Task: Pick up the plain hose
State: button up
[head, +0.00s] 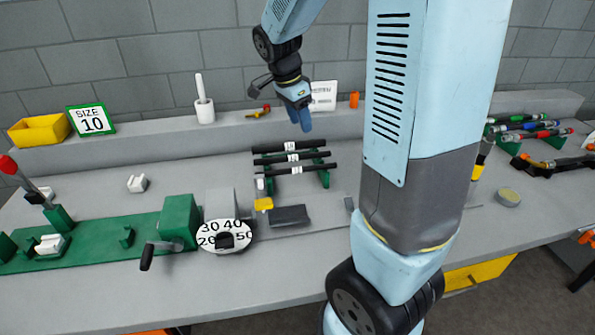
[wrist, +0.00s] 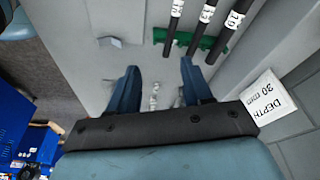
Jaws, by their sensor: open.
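Three black hoses, the back one (head: 275,147), the middle one (head: 310,156) and the front one (head: 315,168), lie across a green rack (head: 324,178) on the bench. Each bears a white number label. They also show in the wrist view, as a left hose (wrist: 172,30), a middle hose (wrist: 202,30) and a right hose (wrist: 226,38). I cannot tell which hose the task calls plain. My gripper (head: 300,119) is open and empty, above and behind the rack. In the wrist view its fingers (wrist: 160,85) are apart, with bare bench between them and the hoses beyond.
A round dial (head: 222,246) and green crimper (head: 178,222) stand in front of the rack. A yellow bin (head: 38,131) and size sign (head: 91,119) are at back left. Colour-banded hoses (head: 530,125) lie at right. A depth sign (wrist: 267,97) is near my gripper.

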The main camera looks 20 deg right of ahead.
jog(key=w+d+f+m+g+h, duration=0.1)
jog(key=w+f+m, duration=0.3)
jog(key=f, duration=0.1)
send_over(313, 166)
jog(key=a, duration=0.2)
jog(key=f, duration=0.7)
jog(key=shift+w+f, duration=0.3)
jog(key=shift+w, duration=0.1)
jog(key=shift+h, duration=0.3)
jog(key=shift+a+x, duration=0.15)
jog(key=shift+x, duration=1.3)
jog(key=shift+a+x, duration=0.15)
jog(key=shift+x, duration=1.25)
jog(key=shift+s+f, duration=0.1)
jog(key=shift+c, duration=0.3)
grip_shut()
